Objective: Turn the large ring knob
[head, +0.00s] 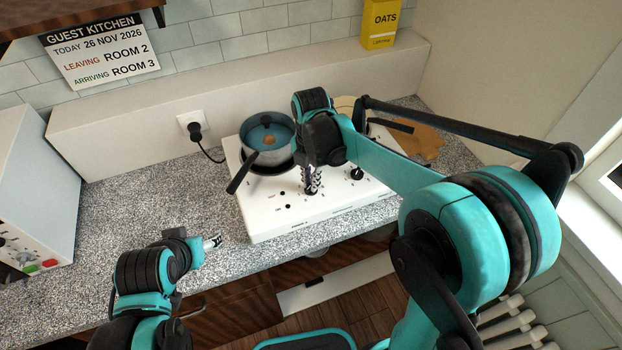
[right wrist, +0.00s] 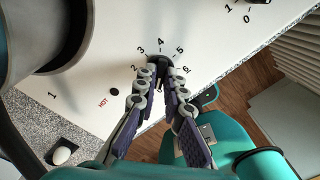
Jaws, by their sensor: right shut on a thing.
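A white hotplate (head: 260,217) stands on the speckled counter, with control knobs along its front. My right gripper (head: 312,190) reaches down over the front panel. In the right wrist view its two fingers (right wrist: 155,75) are closed on a black knob (right wrist: 160,61), with printed numbers around it. The fingers cover part of the knob, and I cannot read its exact setting. A second black knob (head: 357,173) sits further right on the panel. My left gripper (head: 213,241) is empty above the counter at lower left; its finger gap is too small to judge.
A pot (head: 268,134) with a blue lid stands on the left ring, its dark handle (head: 242,173) sticking out toward the front left. A wooden board (head: 425,140) lies at right. A white appliance (head: 35,190) stands far left. Bare counter (head: 150,200) lies between.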

